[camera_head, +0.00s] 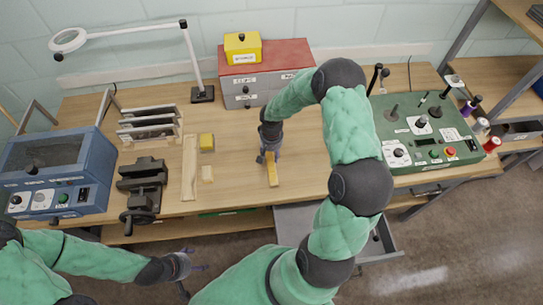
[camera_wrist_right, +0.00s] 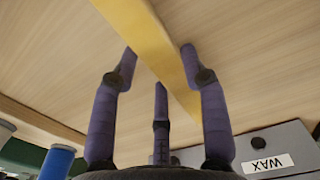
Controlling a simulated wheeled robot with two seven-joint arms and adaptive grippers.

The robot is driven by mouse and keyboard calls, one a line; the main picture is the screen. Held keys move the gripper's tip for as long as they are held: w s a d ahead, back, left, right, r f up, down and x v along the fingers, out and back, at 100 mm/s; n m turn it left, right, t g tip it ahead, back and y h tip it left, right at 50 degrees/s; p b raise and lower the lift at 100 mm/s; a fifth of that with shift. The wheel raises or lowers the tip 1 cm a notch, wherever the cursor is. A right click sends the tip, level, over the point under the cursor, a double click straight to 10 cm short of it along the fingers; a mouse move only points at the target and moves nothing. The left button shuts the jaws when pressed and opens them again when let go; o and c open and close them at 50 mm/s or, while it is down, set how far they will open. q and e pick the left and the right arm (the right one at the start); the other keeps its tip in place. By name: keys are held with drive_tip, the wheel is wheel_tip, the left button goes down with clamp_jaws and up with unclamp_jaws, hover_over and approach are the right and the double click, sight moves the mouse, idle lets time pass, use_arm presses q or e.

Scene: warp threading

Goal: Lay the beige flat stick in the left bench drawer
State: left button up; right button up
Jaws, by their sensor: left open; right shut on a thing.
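My right gripper (camera_head: 270,157) is shut on a yellowish-beige flat stick (camera_head: 273,174) over the middle of the bench. In the right wrist view the stick (camera_wrist_right: 165,52) runs diagonally between the fingers (camera_wrist_right: 160,65); I cannot tell its height above the wood. A second, paler flat stick (camera_head: 189,168) lies on the bench further left. A grey bench drawer (camera_head: 292,220) stands pulled out below the front edge, partly hidden behind my right arm. I cannot tell whether it is the left one. My left gripper (camera_head: 187,268) is open and empty, low in front of the bench.
A black vise (camera_head: 142,186), a yellow block (camera_head: 206,141) and a small pale block (camera_head: 207,174) occupy the left bench. A red-topped grey cabinet (camera_head: 262,58) stands behind; a green control panel (camera_head: 423,130) is at right. Bare wood surrounds the held stick.

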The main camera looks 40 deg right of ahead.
drive_tip(key=shift+f, duration=0.95)
drive_tip(key=shift+f, duration=0.2)
drive_tip(key=o, duration=1.2)
drive_tip(key=shift+c, duration=0.2)
drive_tip(key=shift+r, duration=0.1)
